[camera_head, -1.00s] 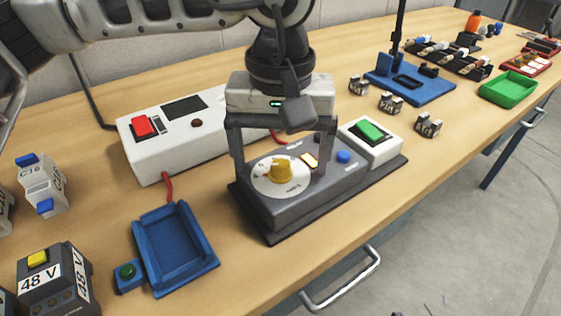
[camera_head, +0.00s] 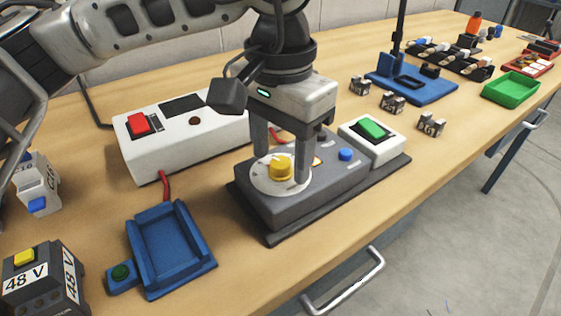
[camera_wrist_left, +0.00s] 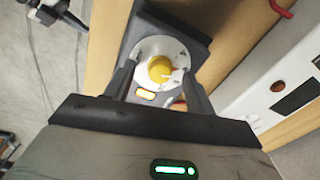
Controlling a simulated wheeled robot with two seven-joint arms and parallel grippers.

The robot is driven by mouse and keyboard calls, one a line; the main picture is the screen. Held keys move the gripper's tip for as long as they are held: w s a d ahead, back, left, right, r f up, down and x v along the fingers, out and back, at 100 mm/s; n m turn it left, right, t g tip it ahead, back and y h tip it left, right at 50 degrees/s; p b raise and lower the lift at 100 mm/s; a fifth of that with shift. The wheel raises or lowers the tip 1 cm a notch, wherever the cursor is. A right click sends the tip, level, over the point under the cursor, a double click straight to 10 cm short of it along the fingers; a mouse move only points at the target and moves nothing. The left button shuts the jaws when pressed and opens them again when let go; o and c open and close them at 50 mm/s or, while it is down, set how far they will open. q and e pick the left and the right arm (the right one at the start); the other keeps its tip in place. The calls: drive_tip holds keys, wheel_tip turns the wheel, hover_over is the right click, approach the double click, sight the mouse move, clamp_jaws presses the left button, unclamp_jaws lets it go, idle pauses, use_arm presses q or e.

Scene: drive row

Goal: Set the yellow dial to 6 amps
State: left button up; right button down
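The yellow dial (camera_head: 281,167) is a round knob on a white scale disc (camera_head: 263,181), set on the left part of a dark grey box (camera_head: 325,187). The dial also shows in the left wrist view (camera_wrist_left: 160,69). My left gripper (camera_head: 280,177) is directly over it, pointing down, with one finger on each side of the knob. In the left wrist view the fingers (camera_wrist_left: 162,72) are spread, with gaps to the knob. The scale numbers are too small to read, and a finger hides part of the disc. My right gripper is not in view.
A blue button (camera_head: 346,154) is right of the dial, and a green switch (camera_head: 372,127) sits on a white housing beyond. A white supply box with a red switch (camera_head: 139,122) stands behind. A blue tray (camera_head: 207,255) is at front left. Bare table lies in front.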

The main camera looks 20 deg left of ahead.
sight(280, 161)
use_arm(q)
drive_tip(key=o, duration=0.7)
drive_tip(key=shift+c, duration=0.2)
drive_tip(key=shift+r+p, duration=2.15)
drive_tip(key=shift+r, duration=1.4)
